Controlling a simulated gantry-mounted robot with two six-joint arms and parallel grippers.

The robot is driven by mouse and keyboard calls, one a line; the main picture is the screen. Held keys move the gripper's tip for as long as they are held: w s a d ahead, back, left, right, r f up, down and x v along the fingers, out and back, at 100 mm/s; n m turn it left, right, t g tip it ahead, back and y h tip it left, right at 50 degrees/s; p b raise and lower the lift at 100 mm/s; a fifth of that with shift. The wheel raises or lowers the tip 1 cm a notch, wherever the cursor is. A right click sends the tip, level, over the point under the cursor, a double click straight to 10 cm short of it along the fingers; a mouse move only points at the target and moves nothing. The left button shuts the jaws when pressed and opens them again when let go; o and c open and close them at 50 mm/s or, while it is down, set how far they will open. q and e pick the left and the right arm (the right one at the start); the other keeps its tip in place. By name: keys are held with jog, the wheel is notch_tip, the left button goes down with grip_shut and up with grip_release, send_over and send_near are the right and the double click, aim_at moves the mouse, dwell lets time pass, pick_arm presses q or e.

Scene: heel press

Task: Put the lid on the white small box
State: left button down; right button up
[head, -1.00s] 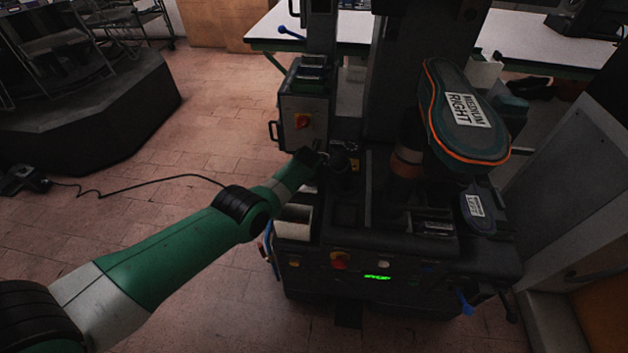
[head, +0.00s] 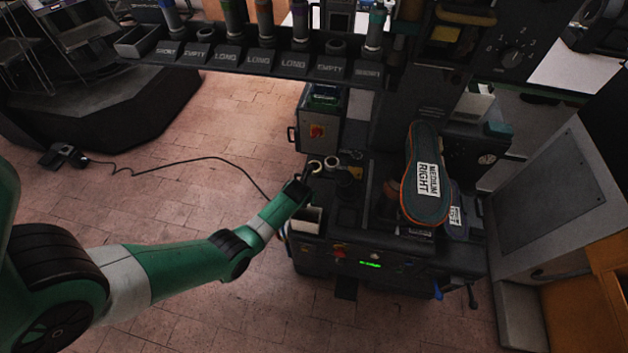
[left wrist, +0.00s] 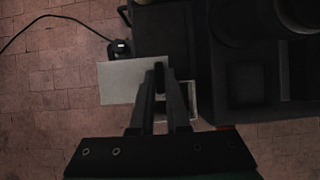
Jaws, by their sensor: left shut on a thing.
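The white small box (head: 306,219) stands at the left front corner of the dark machine in the head view. In the left wrist view its pale rim (left wrist: 193,98) shows beside and beyond my fingers, partly hidden by them. A flat pale grey lid (left wrist: 120,83) shows left of the fingertips in the left wrist view. My left gripper (left wrist: 160,76) is shut on the lid near its right edge. In the head view the left gripper (head: 298,188) is just above and behind the box, and the lid cannot be made out there. My right gripper is not in view.
The machine (head: 400,255) carries a large shoe sole marked MEDIUM RIGHT (head: 425,175). Two pale rings (head: 331,163) lie behind the left gripper. A labelled tool rack (head: 260,62) crosses the top. A black cable (head: 190,160) lies on the open tiled floor (head: 150,215).

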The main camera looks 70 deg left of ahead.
pick_arm(q)
jog(key=shift+s+d+r+p, duration=0.3)
jog(key=shift+s+d, duration=0.15)
jog(key=shift+s, duration=0.05)
pick_arm(e)
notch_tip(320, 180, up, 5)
jog(key=p, duration=0.4)
pick_arm(q)
jog(key=d+b, duration=0.1)
jog(key=w+d+f+b, duration=0.1)
jog(key=d+b, duration=0.1)
jog(key=w+d+f+b, duration=0.1)
jog(key=shift+d+b, duration=0.3)
jog(key=shift+d, duration=0.05)
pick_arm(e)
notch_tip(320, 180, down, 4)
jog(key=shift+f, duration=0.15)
pick_arm(q)
jog(key=shift+f, duration=0.1)
jog(key=shift+f, duration=0.25)
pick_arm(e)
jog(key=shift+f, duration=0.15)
